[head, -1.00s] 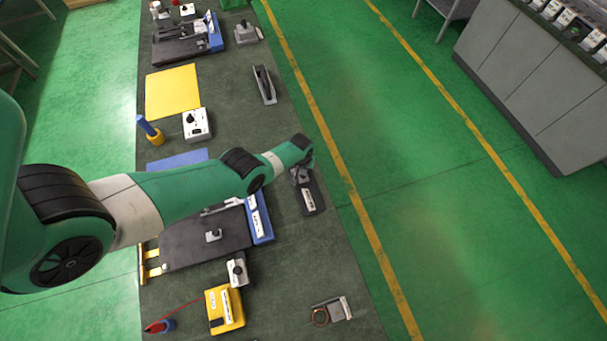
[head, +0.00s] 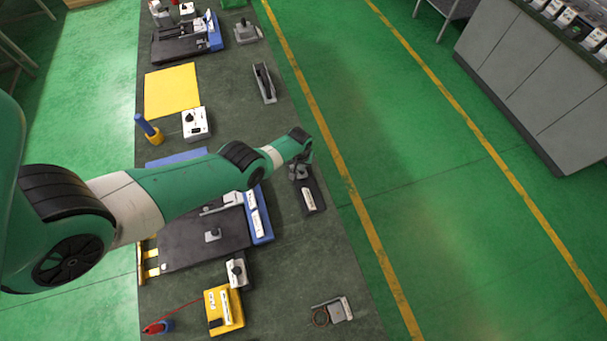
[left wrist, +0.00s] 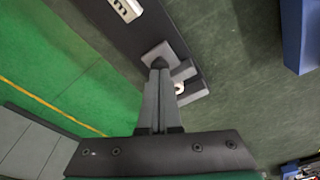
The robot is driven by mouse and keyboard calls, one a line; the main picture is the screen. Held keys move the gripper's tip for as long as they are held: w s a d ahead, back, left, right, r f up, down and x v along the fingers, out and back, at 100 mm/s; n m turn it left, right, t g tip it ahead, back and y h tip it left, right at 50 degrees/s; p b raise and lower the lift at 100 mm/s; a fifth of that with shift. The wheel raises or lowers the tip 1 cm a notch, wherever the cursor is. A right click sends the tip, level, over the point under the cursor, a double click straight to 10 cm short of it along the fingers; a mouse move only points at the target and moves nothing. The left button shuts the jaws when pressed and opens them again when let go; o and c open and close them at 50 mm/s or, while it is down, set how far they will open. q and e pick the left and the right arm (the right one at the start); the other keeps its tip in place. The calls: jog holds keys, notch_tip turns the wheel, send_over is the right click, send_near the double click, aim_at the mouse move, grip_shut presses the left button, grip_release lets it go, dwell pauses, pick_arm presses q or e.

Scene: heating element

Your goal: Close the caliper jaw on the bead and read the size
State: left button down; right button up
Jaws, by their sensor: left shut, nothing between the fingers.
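The caliper (head: 309,199) is a dark bar with a white label, lying on the bench near its right edge. In the left wrist view its dark body (left wrist: 170,35) runs diagonally and ends in grey jaw blocks (left wrist: 186,72). A small pale bead (left wrist: 179,88) sits between the grey blocks. My left gripper (left wrist: 159,66) is shut and empty, with its fingertips over or against the grey jaw piece beside the bead; I cannot tell if they touch. In the head view the left gripper (head: 301,170) is at the caliper's far end. My right gripper is not in view.
A dark plate (head: 200,243) with a blue edge block (head: 259,222) lies left of the caliper. A yellow meter (head: 224,309) and a small grey fixture (head: 332,311) are nearer. A grey clip-like fixture (head: 264,84) lies farther up. Bare bench surrounds the caliper.

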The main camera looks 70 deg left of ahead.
pick_arm(q)
jog(key=shift+s+a+f+b, duration=0.1)
jog(key=shift+a+f+b, duration=0.2)
jog(key=shift+f+b, duration=0.05)
dwell(0.9)
jog(key=shift+d+r+p, duration=0.15)
jog(key=shift+r+p, duration=0.4)
jog(key=shift+p, duration=0.05)
notch_tip(320, 180, up, 6)
jog(key=p, duration=0.6)
jog(key=shift+r, duration=0.25)
